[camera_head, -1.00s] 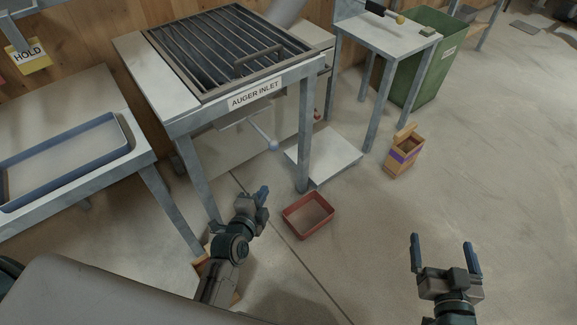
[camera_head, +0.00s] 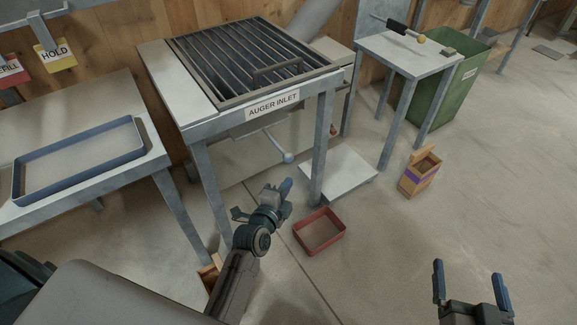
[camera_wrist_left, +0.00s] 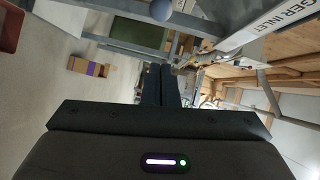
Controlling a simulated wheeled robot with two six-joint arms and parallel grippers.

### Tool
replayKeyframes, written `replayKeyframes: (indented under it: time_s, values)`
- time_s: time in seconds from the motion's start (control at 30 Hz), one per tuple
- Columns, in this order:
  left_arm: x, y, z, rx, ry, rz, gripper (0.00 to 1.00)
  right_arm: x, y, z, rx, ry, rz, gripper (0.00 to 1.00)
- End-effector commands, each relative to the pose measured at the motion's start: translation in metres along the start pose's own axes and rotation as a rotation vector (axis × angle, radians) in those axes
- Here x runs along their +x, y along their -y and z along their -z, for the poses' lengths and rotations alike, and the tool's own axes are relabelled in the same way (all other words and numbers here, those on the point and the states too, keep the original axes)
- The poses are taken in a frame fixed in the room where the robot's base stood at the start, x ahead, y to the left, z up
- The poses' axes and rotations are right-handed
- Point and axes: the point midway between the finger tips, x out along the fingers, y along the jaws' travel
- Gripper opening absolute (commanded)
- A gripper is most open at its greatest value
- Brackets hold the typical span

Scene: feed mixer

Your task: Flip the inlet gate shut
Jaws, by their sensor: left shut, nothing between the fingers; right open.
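The auger inlet stand carries a dark slatted grate (camera_head: 250,58) with a raised handle, above a label reading AUGER INLET (camera_head: 273,105). Under the label a thin lever with a pale round knob (camera_head: 288,157) sticks out below the hopper; I take it for the gate lever. My left gripper (camera_head: 286,186) is shut and empty, below and just in front of the knob, apart from it. In the left wrist view its shut fingers (camera_wrist_left: 161,84) point ahead, and a round knob (camera_wrist_left: 161,9) shows at the top edge. My right gripper (camera_head: 470,285) is open and empty over the floor at lower right.
A red tray (camera_head: 320,231) lies on the floor near the stand's front leg. A blue-rimmed tray (camera_head: 78,160) sits on the left table. An open carton (camera_head: 420,172) and a green bin (camera_head: 449,90) stand at right.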

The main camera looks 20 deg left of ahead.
Motion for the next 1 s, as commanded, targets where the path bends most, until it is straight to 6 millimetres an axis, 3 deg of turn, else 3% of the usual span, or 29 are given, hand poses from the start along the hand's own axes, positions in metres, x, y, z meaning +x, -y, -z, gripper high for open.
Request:
replayKeyframes:
  time_s: [0.2,0.4,1.0]
  values:
    - [0.049,0.001,0.0,0.0,-0.001,0.0,0.0,-0.003,0.0,-0.008,0.006,0.041,0.0,0.98]
    - [0.072,0.0,-0.018,0.004,0.001,0.0,0.0,-0.003,0.0,-0.01,0.007,0.048,0.0,0.98]
    - [0.082,0.0,-0.029,0.0,0.0,0.0,0.0,-0.001,0.0,-0.006,0.003,0.026,-0.001,0.98]
